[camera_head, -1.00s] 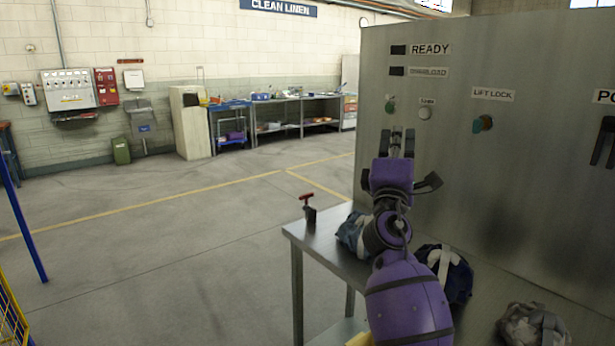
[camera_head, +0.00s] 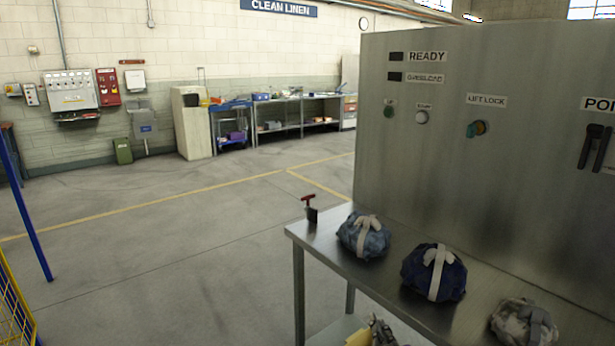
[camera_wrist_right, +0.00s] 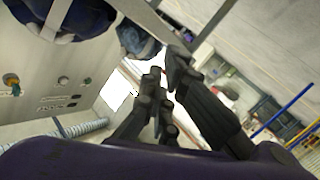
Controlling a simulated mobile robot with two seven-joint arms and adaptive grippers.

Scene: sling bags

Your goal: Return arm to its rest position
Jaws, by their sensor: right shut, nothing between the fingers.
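My left gripper is in neither view. Three strapped bundles lie on the table: a blue-grey one (camera_head: 350,238), a navy one (camera_head: 415,272) and a grey one (camera_head: 508,322). The gripper is apart from them.
The metal control panel (camera_head: 450,170) stands behind the table, with buttons, a lift lock switch (camera_head: 479,129) and a black handle (camera_head: 594,147). A red-handled tool (camera_head: 310,210) stands at the table's left corner. The floor (camera_head: 170,250) to the left is open.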

